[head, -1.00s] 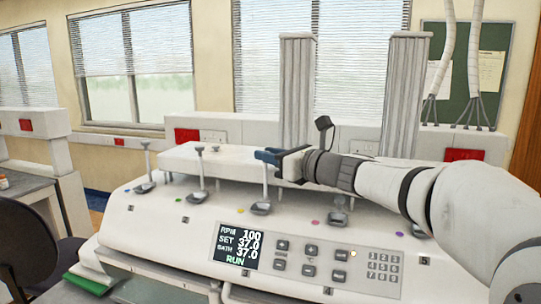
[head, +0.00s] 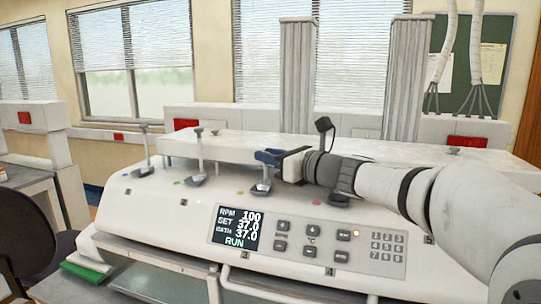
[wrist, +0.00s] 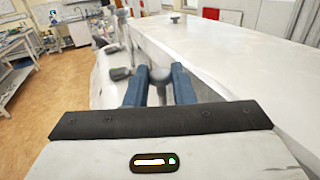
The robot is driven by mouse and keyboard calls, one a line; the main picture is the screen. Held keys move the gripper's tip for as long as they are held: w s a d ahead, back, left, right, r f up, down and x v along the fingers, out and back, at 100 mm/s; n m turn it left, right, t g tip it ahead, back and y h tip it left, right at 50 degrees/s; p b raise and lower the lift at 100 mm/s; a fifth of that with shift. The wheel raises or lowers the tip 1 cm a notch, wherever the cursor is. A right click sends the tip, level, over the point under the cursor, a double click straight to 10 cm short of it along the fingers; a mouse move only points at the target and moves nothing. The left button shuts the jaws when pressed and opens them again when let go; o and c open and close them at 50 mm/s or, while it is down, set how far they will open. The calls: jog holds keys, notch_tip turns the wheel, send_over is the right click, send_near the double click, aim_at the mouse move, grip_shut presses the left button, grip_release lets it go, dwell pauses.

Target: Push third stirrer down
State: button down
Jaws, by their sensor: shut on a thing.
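The white bath unit (head: 130,212) carries a row of grey stirrers. My gripper (head: 265,156), with blue fingers, is shut on the third stirrer's upper part. That stirrer's short exposed shaft and dark base (head: 260,188) show just below the fingers. In the wrist view its grey rounded top (wrist: 160,74) sits between the two fingers. The first stirrer (head: 144,148) and second stirrer (head: 200,156) stand tall to the left, with their knobs well above their bases. The fourth stirrer's base (head: 338,200) shows below my arm; its upper part is hidden.
A long white raised housing (head: 240,146) runs behind the stirrers, close behind my gripper. Two grey ribbed columns (head: 297,80) stand behind it. The control panel (head: 310,240) and its display (head: 238,229) are on the front, below the stirrers. A dark chair (head: 25,230) stands at left.

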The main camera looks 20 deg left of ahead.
jog(key=c, duration=1.3)
grip_release()
jog(key=shift+s+r, duration=0.1)
jog(key=shift+r, duration=0.05)
